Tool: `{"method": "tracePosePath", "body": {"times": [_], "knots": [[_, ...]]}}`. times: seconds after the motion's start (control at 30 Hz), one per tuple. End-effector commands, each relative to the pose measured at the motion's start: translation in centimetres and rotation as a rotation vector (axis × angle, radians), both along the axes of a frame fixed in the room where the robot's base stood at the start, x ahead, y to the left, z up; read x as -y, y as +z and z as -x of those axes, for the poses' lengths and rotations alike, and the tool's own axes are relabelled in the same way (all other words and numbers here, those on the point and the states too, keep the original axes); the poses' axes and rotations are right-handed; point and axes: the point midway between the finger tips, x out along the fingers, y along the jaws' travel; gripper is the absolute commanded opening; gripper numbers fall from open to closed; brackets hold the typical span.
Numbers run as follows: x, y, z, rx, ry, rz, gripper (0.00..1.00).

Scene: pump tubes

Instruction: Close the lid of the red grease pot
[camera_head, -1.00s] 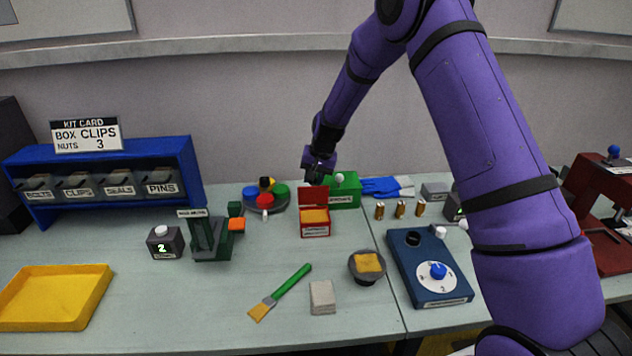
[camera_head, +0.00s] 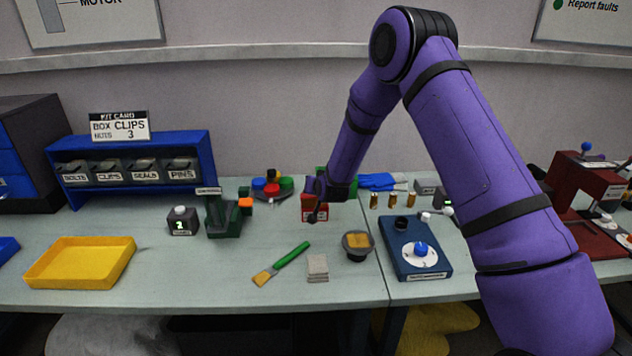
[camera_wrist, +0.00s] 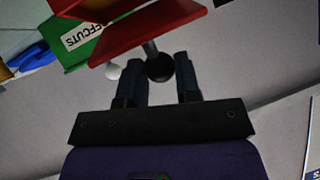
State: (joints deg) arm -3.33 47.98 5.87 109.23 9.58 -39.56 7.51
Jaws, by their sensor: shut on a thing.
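The red grease pot (camera_head: 321,214) stands at the back middle of the bench in the head view, its top largely hidden by my gripper (camera_head: 314,204). In the wrist view my gripper (camera_wrist: 161,72) has its two fingers on either side of a black ball knob (camera_wrist: 160,68), shut on it. A short stem joins the knob to the red lid (camera_wrist: 150,30). The pot's orange contents are hidden in the head view. I cannot tell exactly how far down the lid is.
The green offcuts box (camera_wrist: 72,45) is close beside the pot. A round tray of coloured pieces (camera_head: 272,188) stands left, brass cylinders (camera_head: 393,201) right. A green brush (camera_head: 283,262), grey block (camera_head: 317,266) and dark bowl (camera_head: 357,254) lie in front.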

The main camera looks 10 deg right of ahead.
Motion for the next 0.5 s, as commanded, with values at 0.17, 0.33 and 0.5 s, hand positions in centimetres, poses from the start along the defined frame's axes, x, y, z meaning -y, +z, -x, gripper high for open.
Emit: {"method": "tracePosePath", "body": {"times": [0.17, 0.33, 0.5], "knots": [[-0.3, -1.1, 0.9, 0.116, 0.002, 0.024, 0.00], [-0.3, -1.7, 1.4, 0.201, 0.000, 0.042, 0.00], [-0.3, -2.0, 1.6, 0.255, 0.000, 0.052, 0.00]]}}
